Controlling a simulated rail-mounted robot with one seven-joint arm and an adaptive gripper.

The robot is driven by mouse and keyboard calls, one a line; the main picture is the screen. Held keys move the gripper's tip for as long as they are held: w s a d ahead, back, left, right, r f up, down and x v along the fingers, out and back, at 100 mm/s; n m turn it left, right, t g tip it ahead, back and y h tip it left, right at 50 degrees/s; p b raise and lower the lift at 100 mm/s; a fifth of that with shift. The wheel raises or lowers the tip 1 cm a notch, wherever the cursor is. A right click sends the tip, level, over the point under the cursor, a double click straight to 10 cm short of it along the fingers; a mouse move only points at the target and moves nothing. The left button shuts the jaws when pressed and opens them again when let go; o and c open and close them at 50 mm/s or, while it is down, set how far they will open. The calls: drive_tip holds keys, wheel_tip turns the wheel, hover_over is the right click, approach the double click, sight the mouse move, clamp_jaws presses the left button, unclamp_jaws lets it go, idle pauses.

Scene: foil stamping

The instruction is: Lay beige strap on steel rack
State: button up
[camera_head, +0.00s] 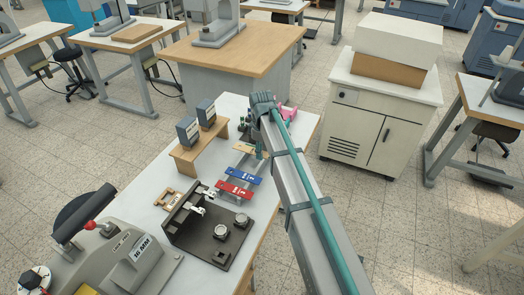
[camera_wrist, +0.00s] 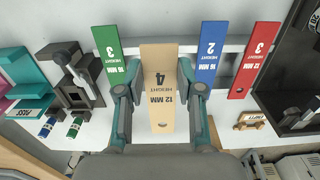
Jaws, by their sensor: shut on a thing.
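The beige strap (camera_wrist: 159,70), printed "4" and "12 MM HEIGHT", is between the fingers of my gripper (camera_wrist: 155,92) in the wrist view. My gripper is shut on its long sides. The strap is over the steel rack (camera_wrist: 236,43), in the gap between a green strap (camera_wrist: 107,50) and a blue strap (camera_wrist: 211,52). Whether it touches the rack cannot be told. A red strap (camera_wrist: 256,58) lies at the rack's right. In the head view the beige strap (camera_head: 250,150) shows beyond the blue strap (camera_head: 242,175) and red strap (camera_head: 234,190), partly hidden by my arm.
A dark fixture with clamps (camera_head: 212,230) stands in front of the rack on the white table. A wooden riser (camera_head: 190,155) with two grey boxes stands left of the rack. In the wrist view, a dark clamp (camera_wrist: 75,85) and pink and teal items are at the left.

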drive_tip(key=shift+f, duration=0.1)
drive_tip(key=shift+f+b, duration=1.3)
drive_tip(key=shift+f, duration=1.95)
drive_tip(key=o, duration=1)
wheel_tip(320, 180, up, 12)
